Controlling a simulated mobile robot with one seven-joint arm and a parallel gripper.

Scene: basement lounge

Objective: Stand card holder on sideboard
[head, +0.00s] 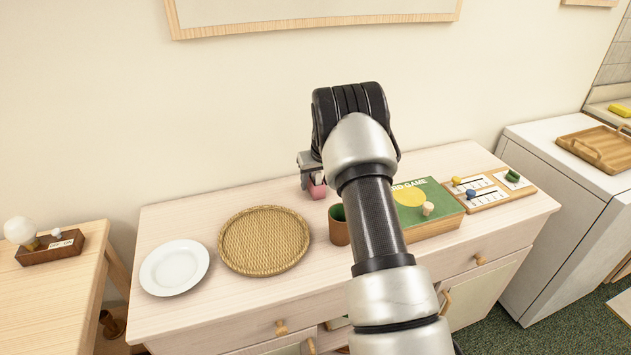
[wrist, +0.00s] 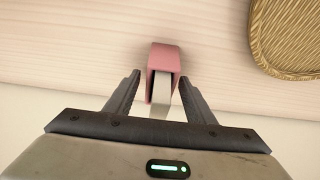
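The card holder looks like a small pink case (wrist: 164,55) with a pale grey-beige inner face, in the middle of the wrist view. In the head view the pink piece (head: 317,191) shows just below my gripper (head: 309,168), at the back of the sideboard (head: 200,218) near the wall. In the wrist view my gripper (wrist: 158,78) is open, with one finger on each side of the case. A gap shows at the left finger; the right finger is very close to it. Whether the case rests on the top is hard to tell.
A woven round tray (head: 264,240) and a white plate (head: 174,267) lie to the left. A green-brown cup (head: 339,226), a green card game box (head: 436,224) and a wooden board with pegs (head: 490,190) stand to the right. The back left of the top is clear.

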